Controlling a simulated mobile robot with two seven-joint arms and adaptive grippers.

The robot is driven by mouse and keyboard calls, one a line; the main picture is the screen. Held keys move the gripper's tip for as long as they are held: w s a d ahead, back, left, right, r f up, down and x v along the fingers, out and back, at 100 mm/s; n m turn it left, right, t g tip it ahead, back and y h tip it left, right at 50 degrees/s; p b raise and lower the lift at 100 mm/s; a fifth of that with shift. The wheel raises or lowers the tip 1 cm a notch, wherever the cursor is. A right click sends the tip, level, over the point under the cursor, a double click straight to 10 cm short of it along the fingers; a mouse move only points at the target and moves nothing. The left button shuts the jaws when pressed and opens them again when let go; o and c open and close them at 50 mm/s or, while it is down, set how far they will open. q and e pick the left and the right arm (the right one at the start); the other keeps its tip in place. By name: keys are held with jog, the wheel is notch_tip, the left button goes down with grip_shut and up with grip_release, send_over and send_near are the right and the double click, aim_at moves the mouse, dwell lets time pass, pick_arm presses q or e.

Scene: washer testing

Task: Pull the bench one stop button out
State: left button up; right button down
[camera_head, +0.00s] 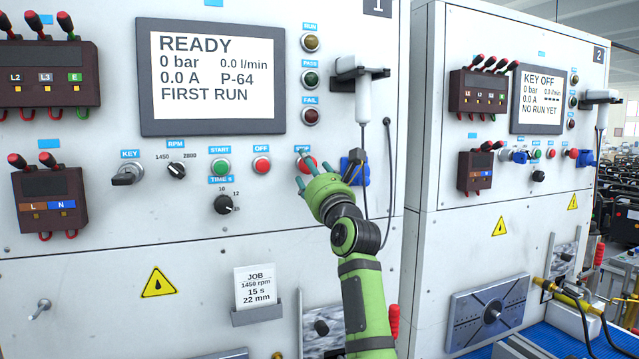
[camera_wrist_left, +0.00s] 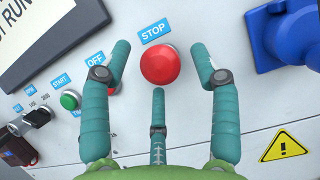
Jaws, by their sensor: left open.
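The red stop button (camera_head: 307,161) is on the front panel of bench one, partly behind my left gripper's fingers in the head view. In the left wrist view it is a round red knob (camera_wrist_left: 161,64) under a blue STOP label (camera_wrist_left: 155,31). My left gripper (camera_head: 305,175) has green arm parts and teal fingers. Its fingers are open, with one on each side of the button and a third below it. Gaps show between the fingers and the button in the wrist view. My right gripper is not in view.
The red OFF button (camera_head: 262,165) and green START button (camera_head: 221,167) sit to the left. A blue socket (camera_head: 356,169) and a hanging cable (camera_head: 389,170) are close on the right. The display (camera_head: 212,78) reads READY. Bench two (camera_head: 500,180) stands further right.

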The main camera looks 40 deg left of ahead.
pick_arm(q)
jog(key=v, duration=1.1)
jog(key=shift+d, duration=0.2)
jog(key=shift+s, duration=0.1)
